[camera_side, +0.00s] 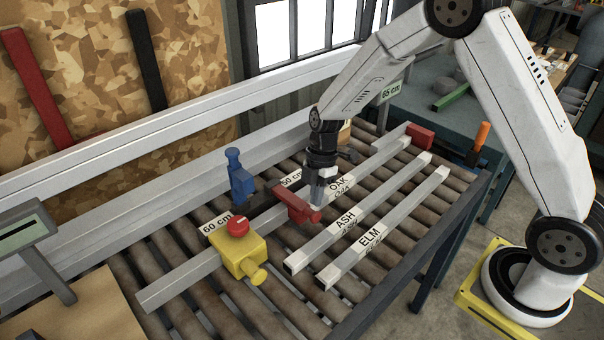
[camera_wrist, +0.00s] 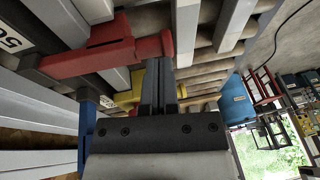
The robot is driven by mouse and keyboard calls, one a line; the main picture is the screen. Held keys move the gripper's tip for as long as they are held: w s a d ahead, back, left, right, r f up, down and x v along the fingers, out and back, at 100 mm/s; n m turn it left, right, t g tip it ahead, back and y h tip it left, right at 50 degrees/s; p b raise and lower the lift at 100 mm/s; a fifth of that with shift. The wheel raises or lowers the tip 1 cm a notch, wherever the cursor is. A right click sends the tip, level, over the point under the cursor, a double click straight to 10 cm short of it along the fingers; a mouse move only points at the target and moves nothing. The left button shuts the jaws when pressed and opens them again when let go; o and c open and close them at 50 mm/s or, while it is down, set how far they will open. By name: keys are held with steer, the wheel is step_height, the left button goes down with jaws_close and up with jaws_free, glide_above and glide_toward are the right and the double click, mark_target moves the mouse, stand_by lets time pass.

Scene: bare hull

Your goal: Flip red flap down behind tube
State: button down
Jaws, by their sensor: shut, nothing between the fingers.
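The red flap (camera_side: 298,207) lies low across the line of the grey tube labelled OAK (camera_side: 262,222), by the 50 cm label. In the wrist view the red flap (camera_wrist: 95,58) is a red bar with a wider end beside my fingers. My gripper (camera_side: 317,203) is shut and empty, pointing down right at the flap's near end. The shut fingers also show in the wrist view (camera_wrist: 158,75), close to that end; whether they touch it I cannot tell. The OAK tube is partly hidden by the flap and the yellow block.
A blue stop (camera_side: 240,180) stands upright to the left. A yellow block (camera_side: 240,255) with a red knob is at 60 cm. The ASH tube (camera_side: 380,198) and ELM tube (camera_side: 395,217) lie on the rollers in front. A red block (camera_side: 420,136) is at the far end.

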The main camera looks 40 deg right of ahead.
steer(key=s+v, duration=0.1)
steer(key=v, duration=1.1)
steer(key=shift+d+r, duration=0.15)
steer(key=shift+r, duration=0.2)
steer(key=shift+s, duration=0.2)
steer(key=s+f+m+t+h, duration=0.3)
steer(key=s+f+m+t, duration=0.1)
steer(key=s+m, duration=1)
steer(key=shift+s+f+m, duration=0.2)
steer(key=shift+m, duration=1.7)
steer(key=shift+d, duration=0.1)
